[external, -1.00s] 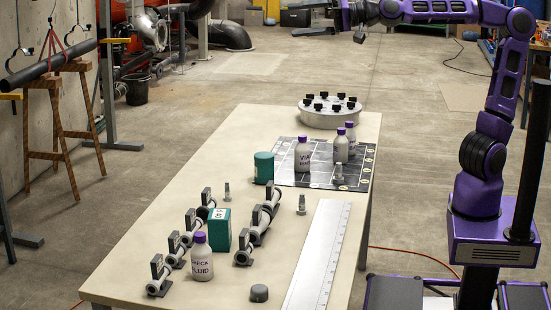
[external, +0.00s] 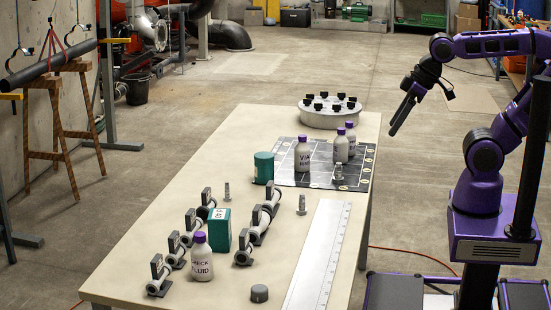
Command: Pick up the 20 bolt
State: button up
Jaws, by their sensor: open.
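Three small grey bolts stand upright on the table: one bolt (external: 227,192) left of the centre, one bolt (external: 302,205) near the ruler, and one bolt (external: 338,173) on the dark gridded mat (external: 290,178). Any size marks are too small to read, so I cannot tell which is the 20 bolt. My gripper (external: 394,130) is open, with its dark fingers pointing down and left. In the picture it hangs just beyond the table's right edge, well above the bolts and apart from them. The gap between its fingers does not show clearly.
Several white bottles with purple caps (external: 303,156) stand on the table (external: 140,262). A green cylinder (external: 264,167), a green box (external: 220,231), grey pipe clamps (external: 243,256), a long ruler (external: 318,260), a dark cap (external: 259,293) and a round flange (external: 331,117) also stand or lie there.

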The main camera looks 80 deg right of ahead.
jog(key=shift+c, duration=1.1)
